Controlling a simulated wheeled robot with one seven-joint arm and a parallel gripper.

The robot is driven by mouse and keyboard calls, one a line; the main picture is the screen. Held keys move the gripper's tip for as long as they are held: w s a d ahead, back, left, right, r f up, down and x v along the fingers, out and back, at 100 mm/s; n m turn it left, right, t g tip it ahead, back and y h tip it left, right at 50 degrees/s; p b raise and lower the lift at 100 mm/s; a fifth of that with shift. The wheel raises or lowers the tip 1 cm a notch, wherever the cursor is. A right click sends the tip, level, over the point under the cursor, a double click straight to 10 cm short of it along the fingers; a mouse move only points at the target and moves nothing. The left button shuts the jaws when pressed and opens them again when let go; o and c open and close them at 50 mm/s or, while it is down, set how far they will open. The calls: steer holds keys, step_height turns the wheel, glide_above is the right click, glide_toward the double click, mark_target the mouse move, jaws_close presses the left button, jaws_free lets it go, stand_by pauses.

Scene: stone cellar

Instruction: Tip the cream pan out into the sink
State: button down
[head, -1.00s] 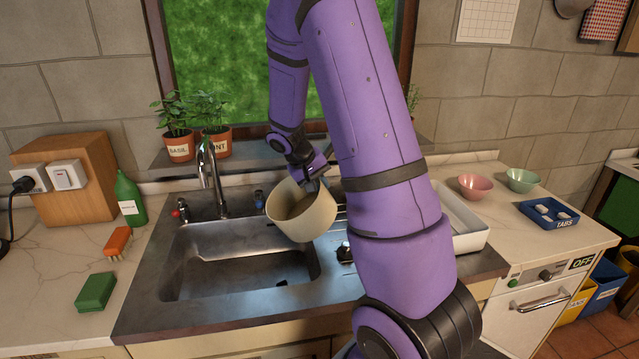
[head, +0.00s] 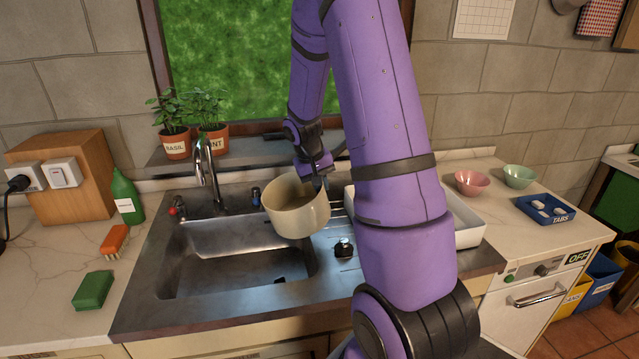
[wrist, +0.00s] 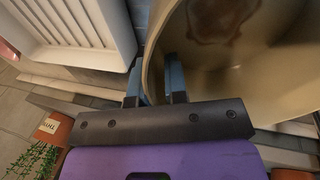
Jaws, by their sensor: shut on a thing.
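The cream pan (head: 300,218) is held up above the right edge of the metal sink (head: 222,268), between basin and drainer. It is close to upright, with its mouth upward. My gripper (head: 320,184) is shut on the pan's wall at its far right side. The wrist view shows the fingers (wrist: 154,84) on either side of the wall of the pan (wrist: 262,98). A brown patch lies on the pan's inner floor. The basin looks empty, though the pan hides its far right corner.
The tap (head: 206,165) stands behind the basin, left of the pan. A black plug-like piece (head: 343,248) sits on the drainer. Left are a green bottle (head: 126,197), brush (head: 115,241) and sponge (head: 92,290).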

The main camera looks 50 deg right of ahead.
steer(key=shift+f+t+y, duration=0.4)
steer(key=shift+f+y, duration=0.3)
steer(key=shift+y, duration=0.5)
